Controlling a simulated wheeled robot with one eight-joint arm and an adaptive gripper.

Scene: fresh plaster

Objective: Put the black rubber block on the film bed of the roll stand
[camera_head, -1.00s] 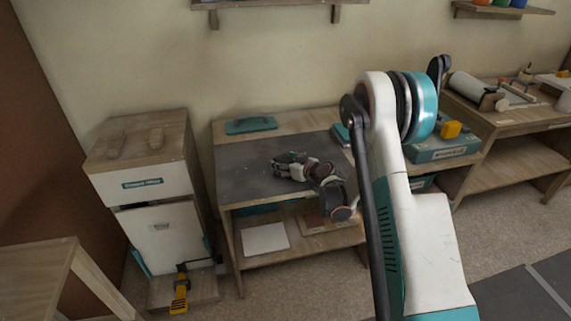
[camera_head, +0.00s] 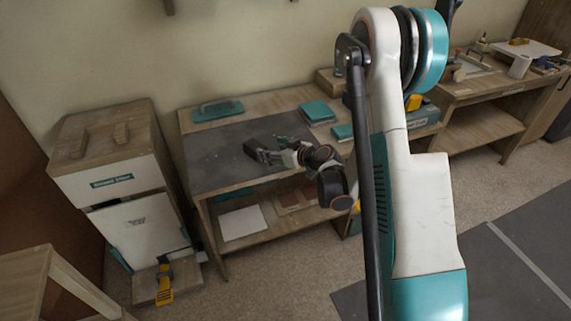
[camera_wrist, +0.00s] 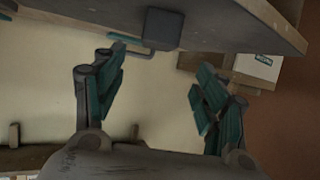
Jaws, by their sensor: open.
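A dark block, which looks like the black rubber block (camera_wrist: 162,28), stands on the bench top in the wrist view, whose picture is upside down. My gripper (camera_wrist: 157,65) is open, with its teal-lined fingers spread to either side below the block in the picture. The block appears just beyond the fingertips, not held. In the head view my gripper (camera_head: 259,153) is low over the dark mat (camera_head: 215,165) of the middle bench. The block is hard to separate from the fingers there. The roll stand is mostly hidden behind my arm; its film bed cannot be made out.
A teal float (camera_head: 217,110) lies at the bench's back left; teal boxes (camera_head: 318,112) lie at its back right. A wooden-topped cabinet (camera_head: 108,150) stands left. A right-hand workbench (camera_head: 490,92) carries a white cylinder (camera_head: 519,66) and a pale board. Floor in front is open.

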